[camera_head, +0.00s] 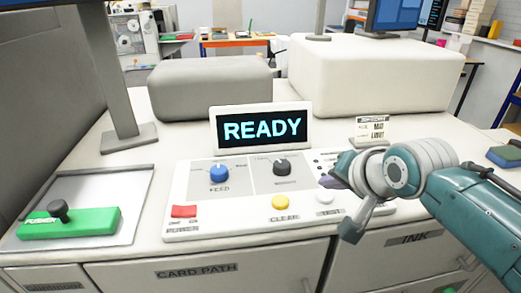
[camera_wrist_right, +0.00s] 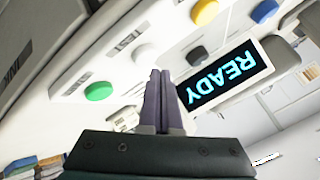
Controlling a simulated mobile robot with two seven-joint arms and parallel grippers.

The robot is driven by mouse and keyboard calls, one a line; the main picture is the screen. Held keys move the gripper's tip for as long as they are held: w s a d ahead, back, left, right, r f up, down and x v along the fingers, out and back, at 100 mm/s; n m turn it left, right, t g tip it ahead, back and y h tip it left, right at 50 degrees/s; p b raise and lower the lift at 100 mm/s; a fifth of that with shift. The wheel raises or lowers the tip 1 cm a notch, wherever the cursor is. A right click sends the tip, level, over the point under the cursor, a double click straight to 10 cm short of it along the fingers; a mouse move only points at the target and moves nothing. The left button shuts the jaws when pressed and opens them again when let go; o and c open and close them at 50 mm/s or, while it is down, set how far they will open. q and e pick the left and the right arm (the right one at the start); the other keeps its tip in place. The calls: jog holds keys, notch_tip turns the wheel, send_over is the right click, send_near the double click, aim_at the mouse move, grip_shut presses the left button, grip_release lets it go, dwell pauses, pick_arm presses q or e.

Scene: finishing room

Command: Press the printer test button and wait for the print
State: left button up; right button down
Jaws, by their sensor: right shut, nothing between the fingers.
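The white test button (camera_head: 325,196) is at the right of the front row on the printer's control panel (camera_head: 245,225), with a label below it. In the right wrist view the white button (camera_wrist_right: 146,52) lies between a yellow and a green button. The display (camera_head: 262,127) reads READY, also in the right wrist view (camera_wrist_right: 231,77). My right gripper (camera_head: 330,183) reaches in from the right. Its purple fingers (camera_wrist_right: 166,75) are shut and empty, near the test button; I cannot tell whether they touch. No print shows. My left gripper is out of view.
A yellow clear button (camera_head: 280,202), a blue knob (camera_head: 219,174), a dark knob (camera_head: 282,167) and a red power switch (camera_head: 184,211) share the panel. A small sign (camera_head: 371,129) stands behind my gripper. A tray (camera_head: 132,183) with a green block (camera_head: 72,222) lies left.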

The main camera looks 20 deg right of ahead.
jog(key=shift+f, duration=0.1)
dwell(0.6)
jog(key=shift+f, duration=0.3)
jog(key=shift+f+b, duration=0.4)
jog(key=shift+b, duration=0.05)
dwell(0.4)
jog(key=shift+r, duration=0.1)
jog(key=shift+r+p, duration=0.75)
jog(key=shift+p, duration=0.25)
jog(key=shift+r, duration=0.1)
